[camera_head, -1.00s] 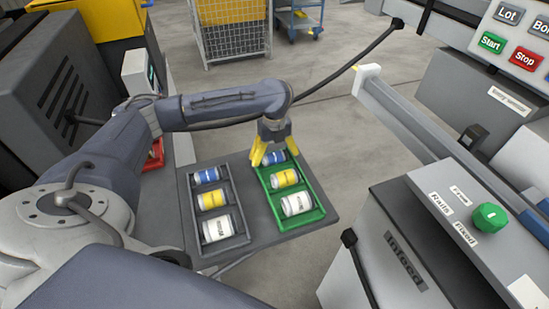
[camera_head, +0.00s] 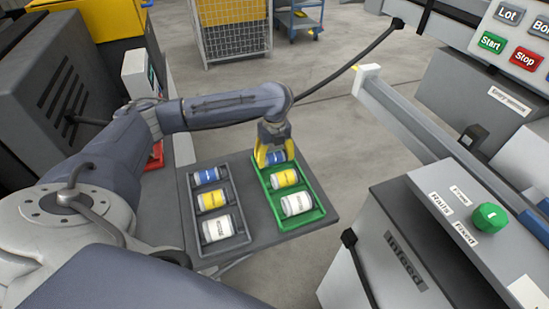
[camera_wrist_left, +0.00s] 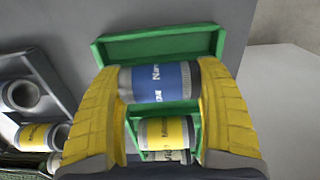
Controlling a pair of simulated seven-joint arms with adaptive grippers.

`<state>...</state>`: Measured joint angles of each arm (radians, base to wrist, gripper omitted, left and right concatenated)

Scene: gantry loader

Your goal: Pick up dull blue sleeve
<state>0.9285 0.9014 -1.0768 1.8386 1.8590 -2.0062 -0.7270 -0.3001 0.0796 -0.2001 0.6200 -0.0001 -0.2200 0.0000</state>
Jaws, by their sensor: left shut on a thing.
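A dull blue sleeve (camera_head: 276,157) with white ends lies in the far slot of the green tray (camera_head: 318,215). My left gripper (camera_head: 273,160) is over it, with its yellow fingers down around it. In the left wrist view the blue sleeve (camera_wrist_left: 160,82) lies crosswise between the two fingers of the left gripper (camera_wrist_left: 160,88), which are shut on its ends. Whether it is clear of the tray floor cannot be told. A second blue sleeve (camera_head: 206,177) lies in the far slot of the grey tray (camera_head: 194,217). My right gripper is not in view.
The green tray also holds a yellow sleeve (camera_head: 285,179) and a white sleeve (camera_head: 297,205). The grey tray holds a yellow sleeve (camera_head: 212,199) and a white one (camera_head: 218,228). An infeed machine (camera_head: 385,260) with rails stands at the right.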

